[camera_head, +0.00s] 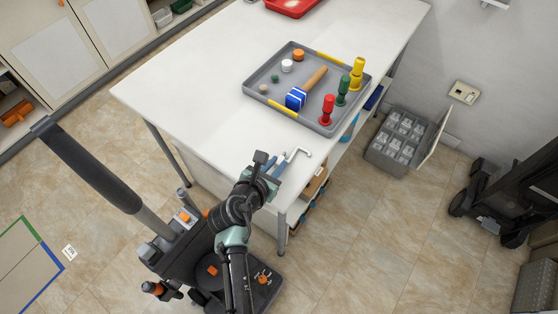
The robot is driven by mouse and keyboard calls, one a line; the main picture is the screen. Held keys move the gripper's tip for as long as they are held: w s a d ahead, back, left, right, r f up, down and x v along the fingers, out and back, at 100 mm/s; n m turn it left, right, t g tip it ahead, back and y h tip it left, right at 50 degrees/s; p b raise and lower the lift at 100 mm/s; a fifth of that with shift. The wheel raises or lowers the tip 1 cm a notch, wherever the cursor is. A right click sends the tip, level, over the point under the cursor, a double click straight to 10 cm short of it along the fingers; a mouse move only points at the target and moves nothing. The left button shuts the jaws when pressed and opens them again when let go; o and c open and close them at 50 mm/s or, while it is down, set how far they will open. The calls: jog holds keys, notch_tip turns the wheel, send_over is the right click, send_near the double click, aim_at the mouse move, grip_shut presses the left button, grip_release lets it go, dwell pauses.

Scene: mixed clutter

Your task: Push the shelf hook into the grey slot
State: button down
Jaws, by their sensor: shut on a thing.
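A thin white hook (301,154), bent at its end, shows just past the tip of my gripper (277,168). I take it to be the shelf hook. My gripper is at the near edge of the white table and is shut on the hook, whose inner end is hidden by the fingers. The hook points to the right; whether it touches the table top is not clear. I cannot make out the grey slot for certain in this view. A pale plate (464,92) with a small dark opening is on the wall at the right.
The white table (190,85) holds a grey tray (257,82) with a blue-headed mallet (296,99), coloured pegs and small discs. A red tray (292,5) is at the back. An open grey case (377,160) and a dark cart (485,185) stand right. Floor between is clear.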

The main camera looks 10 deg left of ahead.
jog(key=shift+r+p, duration=0.5)
jog(key=shift+p, duration=0.3)
dwell(0.6)
jog(key=shift+r+p, duration=2.45)
jog(key=shift+p, duration=0.35)
jog(key=c, duration=1.3)
grip_release()
grip_shut()
